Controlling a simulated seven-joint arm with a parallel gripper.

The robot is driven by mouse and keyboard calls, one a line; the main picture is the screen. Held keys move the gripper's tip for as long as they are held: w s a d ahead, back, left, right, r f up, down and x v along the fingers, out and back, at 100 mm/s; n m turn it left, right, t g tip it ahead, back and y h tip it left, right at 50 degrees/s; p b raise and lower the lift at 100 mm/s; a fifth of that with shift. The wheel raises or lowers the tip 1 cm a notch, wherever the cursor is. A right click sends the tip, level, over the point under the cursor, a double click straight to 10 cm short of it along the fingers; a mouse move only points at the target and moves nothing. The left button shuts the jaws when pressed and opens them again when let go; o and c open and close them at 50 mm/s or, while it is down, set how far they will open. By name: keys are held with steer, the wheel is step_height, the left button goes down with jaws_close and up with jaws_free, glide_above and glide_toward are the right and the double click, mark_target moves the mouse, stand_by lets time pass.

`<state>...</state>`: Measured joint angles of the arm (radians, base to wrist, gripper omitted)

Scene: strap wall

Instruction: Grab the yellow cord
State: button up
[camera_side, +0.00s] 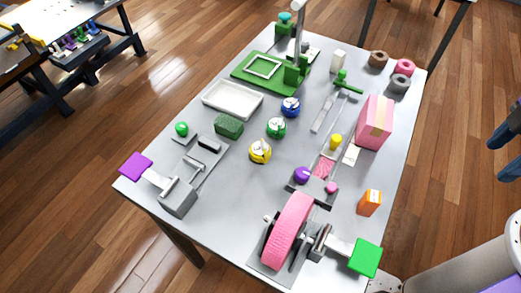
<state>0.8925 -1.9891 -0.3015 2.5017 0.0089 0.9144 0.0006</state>
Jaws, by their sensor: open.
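A small round yellow item (260,151) with pale and dark parts sits near the middle of the grey table. It is the likeliest match for the yellow cord, but it is too small to tell whether it is wound cord. Similar round items, one green (275,128) and one blue (291,106), stand behind it in a slanted row. A yellow knob (336,142) stands further right. My gripper is not in view, and nothing is seen touching the yellow item.
A pink wheel (287,232) stands at the table's front, with a green block (365,256) to its right. A grey clamp-like fixture (178,197) is at left. A white tray (232,99), green fixture (262,70) and pink box (374,122) stand further back. Bare table surrounds the yellow item.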

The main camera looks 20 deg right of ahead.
steer(key=a+f+m+g+y, duration=0.2)
steer(key=a+m+g, duration=0.4)
steer(key=a+m, duration=0.4)
steer(key=m+t+y, duration=1)
steer(key=m, duration=1.4)
glide_above(266, 148)
steer(key=d, duration=0.5)
step_height(266, 148, down, 9)
steer(key=shift+s+a+f, duration=0.15)
steer(key=shift+s+f, duration=0.05)
steer(key=shift+f, duration=1.4)
steer(key=shift+s+a+f, duration=0.1)
steer(key=shift+s+f, duration=0.05)
steer(key=shift+f, duration=1.4)
steer(key=shift+y, duration=0.3)
steer(key=x, duration=0.5)
